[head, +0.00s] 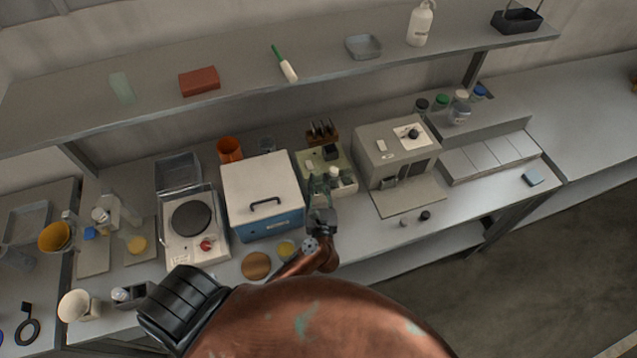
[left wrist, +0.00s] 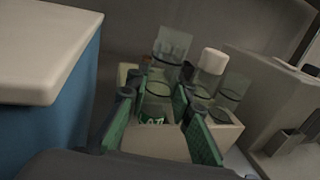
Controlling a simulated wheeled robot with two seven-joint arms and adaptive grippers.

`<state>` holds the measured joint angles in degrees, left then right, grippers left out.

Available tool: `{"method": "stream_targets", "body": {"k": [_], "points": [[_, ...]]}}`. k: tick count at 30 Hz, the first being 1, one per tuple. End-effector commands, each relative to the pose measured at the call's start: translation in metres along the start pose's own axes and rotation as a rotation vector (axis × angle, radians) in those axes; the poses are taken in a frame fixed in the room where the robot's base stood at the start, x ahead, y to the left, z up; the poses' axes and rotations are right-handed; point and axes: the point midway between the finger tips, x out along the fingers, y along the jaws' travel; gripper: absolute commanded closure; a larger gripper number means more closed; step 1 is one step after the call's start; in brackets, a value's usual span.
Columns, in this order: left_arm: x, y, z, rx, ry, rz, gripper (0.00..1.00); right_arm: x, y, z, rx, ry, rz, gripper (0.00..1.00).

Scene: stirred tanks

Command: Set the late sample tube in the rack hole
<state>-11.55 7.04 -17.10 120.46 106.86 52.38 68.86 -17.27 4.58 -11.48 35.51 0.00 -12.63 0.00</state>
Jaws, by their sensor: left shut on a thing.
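My left gripper (head: 321,196) reaches over the front of the pale rack (head: 345,187) on the bench. In the left wrist view its green-padded fingers (left wrist: 155,112) are shut on a clear sample tube (left wrist: 158,92) with a green label. The tube stands roughly upright between the fingers. Its lower end is hidden, so I cannot tell whether it is in a hole. The rack (left wrist: 226,128) also shows in the left wrist view, with a white-capped tube (left wrist: 210,68) and another clear tube (left wrist: 231,97) to the right. My right gripper is not in view.
A blue box with a white lid (head: 262,187) stands close on the left of the rack. A grey instrument (head: 396,150) stands on the right. Two small dark-topped items (head: 426,215) lie near the front edge. A shelf (head: 240,88) runs above the back.

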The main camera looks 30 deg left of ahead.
Motion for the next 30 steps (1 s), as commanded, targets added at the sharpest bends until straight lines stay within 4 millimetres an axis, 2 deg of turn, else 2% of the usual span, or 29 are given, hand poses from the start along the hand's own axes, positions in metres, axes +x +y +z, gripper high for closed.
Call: {"method": "stream_targets", "body": {"k": [16,17,19,30], "points": [[0.000,0.000,-0.012,0.001,0.000,0.001,1.00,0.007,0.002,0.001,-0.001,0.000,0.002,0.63],[0.000,0.000,-0.012,0.000,0.000,0.001,0.78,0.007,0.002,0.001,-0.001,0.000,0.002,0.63],[0.000,0.000,-0.012,0.000,0.000,0.001,0.73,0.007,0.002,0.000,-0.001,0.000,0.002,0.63],[0.000,0.000,-0.006,0.000,-0.001,0.000,0.72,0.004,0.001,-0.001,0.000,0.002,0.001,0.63]]}}
